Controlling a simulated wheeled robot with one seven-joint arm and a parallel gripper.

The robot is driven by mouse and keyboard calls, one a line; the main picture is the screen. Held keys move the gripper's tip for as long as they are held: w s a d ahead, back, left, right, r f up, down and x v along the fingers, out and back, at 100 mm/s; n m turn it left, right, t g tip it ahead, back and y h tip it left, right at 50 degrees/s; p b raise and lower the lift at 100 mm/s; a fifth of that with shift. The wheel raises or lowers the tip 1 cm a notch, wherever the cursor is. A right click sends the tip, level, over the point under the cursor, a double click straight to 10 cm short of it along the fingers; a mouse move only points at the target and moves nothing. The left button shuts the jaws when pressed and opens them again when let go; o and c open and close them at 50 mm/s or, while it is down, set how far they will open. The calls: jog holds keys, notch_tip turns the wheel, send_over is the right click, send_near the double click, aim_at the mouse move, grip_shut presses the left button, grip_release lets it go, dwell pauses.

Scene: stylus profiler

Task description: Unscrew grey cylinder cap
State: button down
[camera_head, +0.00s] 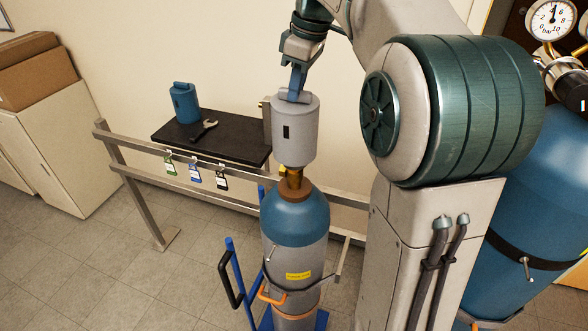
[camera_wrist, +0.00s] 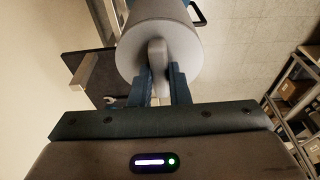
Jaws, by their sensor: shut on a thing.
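The grey cylinder cap (camera_head: 296,133) is above the brass valve neck (camera_head: 291,178) of a blue and grey gas cylinder (camera_head: 296,222). The cap looks raised, with the brass showing between its lower edge and the cylinder's shoulder. My gripper (camera_head: 298,84) is above the cap and shut on its top handle. In the wrist view, the two fingers (camera_wrist: 164,88) close on either side of the handle of the grey cap (camera_wrist: 157,48). Whether the cap's thread is still engaged is hidden inside it.
A black shelf (camera_head: 232,146) at left holds a blue cap (camera_head: 185,103) and a wrench (camera_head: 204,130). A blue trolley (camera_head: 237,285) carries the cylinder. A larger blue cylinder (camera_head: 545,200) with a gauge (camera_head: 551,20) stands right.

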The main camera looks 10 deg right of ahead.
jog(key=shift+w+a+v, duration=0.1)
jog(key=shift+a+v, duration=0.05)
jog(key=shift+v, duration=0.65)
jog(key=shift+w+a+v, duration=0.1)
jog(key=shift+v, duration=0.65)
jog(key=shift+w+a+v, duration=0.1)
jog(key=shift+a+v, duration=0.05)
jog(key=shift+v, duration=0.65)
